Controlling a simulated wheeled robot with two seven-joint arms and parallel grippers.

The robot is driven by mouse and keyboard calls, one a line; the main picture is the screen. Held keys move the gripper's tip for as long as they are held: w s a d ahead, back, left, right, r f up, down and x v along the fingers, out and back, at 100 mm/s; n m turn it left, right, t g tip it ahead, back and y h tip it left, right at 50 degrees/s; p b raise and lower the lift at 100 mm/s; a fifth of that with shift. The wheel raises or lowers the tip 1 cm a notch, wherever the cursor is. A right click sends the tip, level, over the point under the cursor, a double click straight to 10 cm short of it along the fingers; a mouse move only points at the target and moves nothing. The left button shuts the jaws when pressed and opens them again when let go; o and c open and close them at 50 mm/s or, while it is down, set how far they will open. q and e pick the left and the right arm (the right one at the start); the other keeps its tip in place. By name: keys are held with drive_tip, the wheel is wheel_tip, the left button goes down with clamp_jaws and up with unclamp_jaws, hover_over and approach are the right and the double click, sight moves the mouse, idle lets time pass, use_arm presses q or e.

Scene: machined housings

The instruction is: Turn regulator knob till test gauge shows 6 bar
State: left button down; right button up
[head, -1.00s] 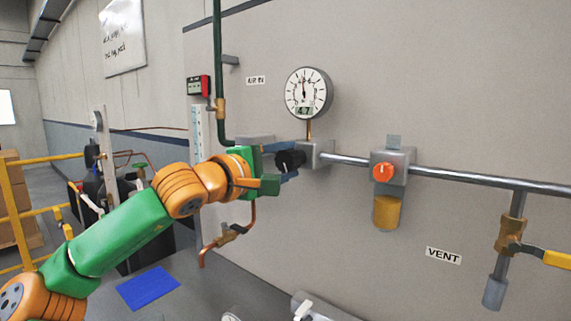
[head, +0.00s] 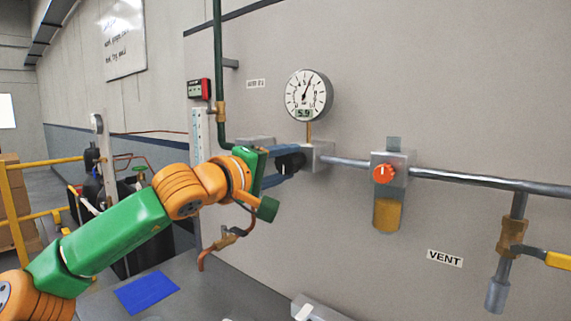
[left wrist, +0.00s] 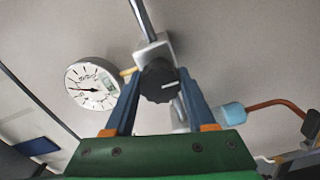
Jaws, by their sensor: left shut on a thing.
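The black regulator knob (head: 290,162) sticks out from a grey metal block (head: 318,155) on the wall pipe. My left gripper (head: 283,165) is shut on the knob, with one blue finger on either side of it. In the left wrist view the knob (left wrist: 158,82) sits between the fingertips, and a white mark shows on its face. The round test gauge (head: 308,95) stands above the block. Its digital display appears to read 5.9, and its needle points up and slightly right. The gauge also shows tilted in the left wrist view (left wrist: 93,84). My right gripper is not in view.
An orange knob (head: 383,173) sits on a grey unit with an amber bowl (head: 388,215) to the right. A yellow-handled valve (head: 511,235) is near a VENT label (head: 444,258). A green pipe (head: 219,70) runs down the wall at left.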

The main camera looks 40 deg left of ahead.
sight(283, 168)
use_arm(q)
drive_tip(key=shift+f, duration=0.1)
drive_tip(key=shift+c, duration=1.2)
unclamp_jaws()
drive_tip(key=s+b, duration=0.2)
drive_tip(key=s, duration=0.1)
drive_tip(key=s+b, duration=0.1)
drive_tip(key=b, duration=0.1)
drive_tip(key=shift+s+d+f, duration=0.15)
drive_tip(key=shift+d+f, duration=0.1)
drive_tip(key=shift+f, duration=0.05)
drive_tip(key=s, duration=0.2)
drive_tip(key=shift+s+d+r+b, duration=0.15)
drive_tip(key=shift+s+r+b, duration=0.2)
drive_tip(key=shift+s, duration=0.05)
